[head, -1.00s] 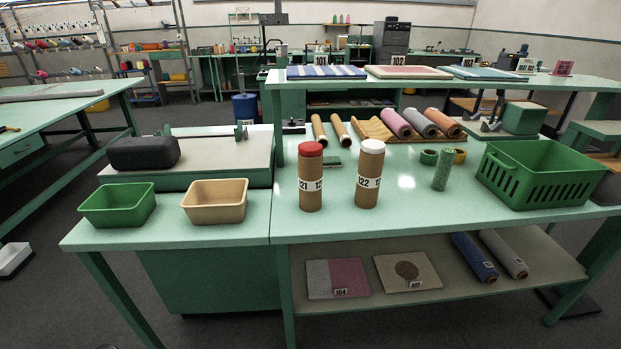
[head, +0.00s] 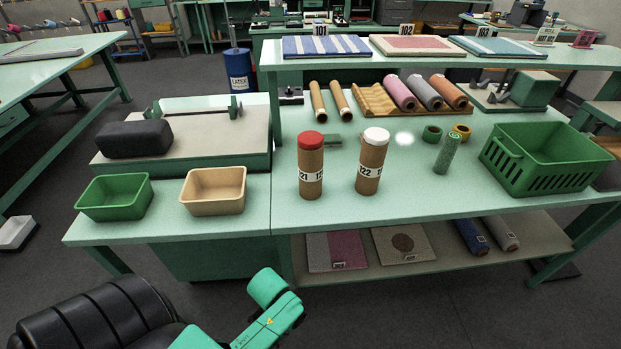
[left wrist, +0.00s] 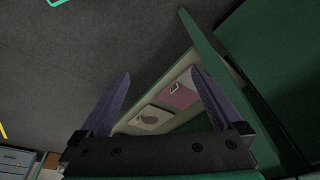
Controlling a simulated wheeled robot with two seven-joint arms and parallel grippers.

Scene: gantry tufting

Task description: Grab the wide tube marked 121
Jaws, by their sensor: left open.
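The wide tube marked 121 (head: 311,170) is a brown cardboard cylinder with a red cap and a white number band, of which only part of the number shows. It stands upright on the green table, left of a similar tube with a white cap marked 122 (head: 371,165). My left arm comes in low at the front left of the head view, its hand not visible there. In the left wrist view my left gripper (left wrist: 160,74) is open and empty, its two purple fingers apart, with the lower shelf beyond. My right gripper is in no view.
A green bin (head: 114,198) and a tan bin (head: 213,192) stand left of the tubes. A green speckled roll (head: 447,154) and a green basket (head: 549,166) stand to the right. Thin rolls (head: 340,100) lie behind. The table's front edge is clear before the tubes.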

